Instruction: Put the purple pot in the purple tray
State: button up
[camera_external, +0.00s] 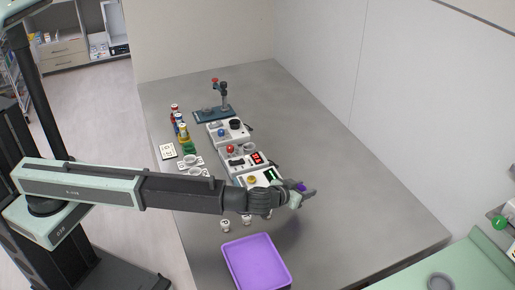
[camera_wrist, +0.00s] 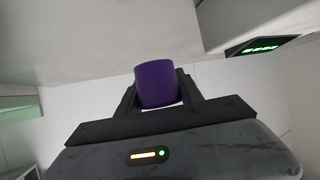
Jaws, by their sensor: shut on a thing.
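The purple pot (camera_wrist: 155,84) is between the two fingers of my gripper (camera_wrist: 158,98) in the wrist view, and the gripper is shut on it. In the external view my gripper (camera_external: 305,192) is above the grey table, and only a small purple patch of the pot (camera_external: 301,187) shows. The purple tray (camera_external: 257,262) lies flat on the table near its front edge. It looks empty. My gripper is beyond the tray, up and to the right of it in the picture, and apart from it.
Several devices with coloured knobs (camera_external: 230,131) stand in a row on the table (camera_external: 330,150) behind my arm. Small white cups (camera_external: 225,225) stand by the tray. Coloured bottles (camera_external: 183,133) are at the left edge. The table's right part is clear. A green counter (camera_external: 470,265) is at lower right.

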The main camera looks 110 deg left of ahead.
notch_tip(320, 180, up, 4)
jog(key=shift+r+p, duration=0.1)
jog(key=shift+p, duration=1.1)
